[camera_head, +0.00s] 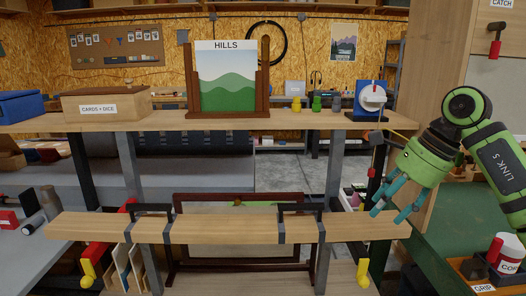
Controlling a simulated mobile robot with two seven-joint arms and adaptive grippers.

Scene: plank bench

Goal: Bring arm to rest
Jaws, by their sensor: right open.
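My right arm comes in from the right edge, green and dark grey. Its gripper (390,212) points down and to the left with its teal fingers spread. It is open and nothing shows between the fingers. It hangs in front of the right end of the lower plank (225,229), below the level of the upper shelf (290,121). I cannot tell whether the fingertips clear the plank's end. My left arm and gripper are not in view.
On the upper shelf stand a wooden box (107,103), a framed HILLS picture (227,84), small coloured figures (317,103) and a white dial on a blue stand (372,97). A green surface (440,240) with a red-and-white can (506,252) lies right. A wooden cabinet (440,70) stands behind my arm.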

